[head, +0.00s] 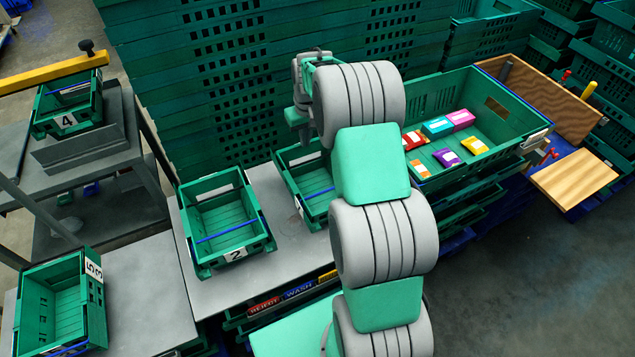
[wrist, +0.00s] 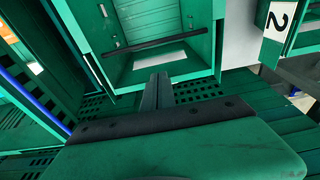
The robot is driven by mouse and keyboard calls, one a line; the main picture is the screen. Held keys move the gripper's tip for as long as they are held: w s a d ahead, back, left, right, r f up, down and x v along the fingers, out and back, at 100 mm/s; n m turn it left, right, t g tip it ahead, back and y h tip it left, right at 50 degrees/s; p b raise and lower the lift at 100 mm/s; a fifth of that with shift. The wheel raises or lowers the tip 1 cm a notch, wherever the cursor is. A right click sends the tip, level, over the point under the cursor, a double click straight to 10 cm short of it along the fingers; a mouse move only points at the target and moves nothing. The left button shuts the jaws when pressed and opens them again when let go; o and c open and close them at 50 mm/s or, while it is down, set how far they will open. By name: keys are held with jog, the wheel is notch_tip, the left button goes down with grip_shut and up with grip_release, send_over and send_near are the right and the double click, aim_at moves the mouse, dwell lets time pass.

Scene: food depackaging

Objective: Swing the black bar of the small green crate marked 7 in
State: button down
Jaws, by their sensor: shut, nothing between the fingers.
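A small green crate (head: 292,163) stands on the grey table beside the crate marked 2, partly hidden behind my arm. No 7 shows on it, so I cannot confirm its number. A blue bar (head: 318,193) crosses its near side. In the wrist view a green crate (wrist: 108,20) has a black bar (wrist: 158,43) spanning its width near the edge closest to my gripper. My gripper (wrist: 157,78) is shut and empty, its fingertips just short of that bar in the picture. Contact cannot be told. In the head view my gripper (head: 302,137) is over the far side of the crate.
The crate marked 2 (head: 262,205) stands close on the left. Tall stacks of green crates (head: 170,90) rise behind. A large green crate (head: 505,140) with several coloured packets stands at right. Crates marked 4 (head: 40,120) and 5 (head: 100,318) are at left.

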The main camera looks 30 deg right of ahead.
notch_tip(320, 180, up, 8)
jog(key=w+p, duration=0.1)
jog(key=p, duration=0.3)
dwell(0.4)
jog(key=s+a+f+g, duration=0.1)
jog(key=s+f, duration=0.1)
jog(key=s, duration=0.3)
jog(key=s+a+f+m+g, duration=0.1)
jog(key=s+f, duration=0.1)
jog(key=s, duration=0.4)
jog(key=s+a+f+m+g, duration=0.1)
jog(key=s+a+f, duration=0.1)
jog(key=s, duration=0.4)
jog(key=shift+f+y+p, duration=0.3)
jog(key=s+a+r+t, duration=0.1)
jog(key=s+a+r, duration=0.25)
jog(key=s, duration=0.25)
jog(key=s+a+r, duration=0.3)
jog(key=s+r, duration=0.2)
jog(key=s, duration=0.2)
jog(key=w+a+r+n+t, duration=0.1)
jog(key=a+r+n+t, duration=0.1)
jog(key=r, duration=0.7)
jog(key=shift+w+a+t, duration=0.35)
jog(key=shift+a+t, duration=0.55)
jog(key=shift+t, duration=0.1)
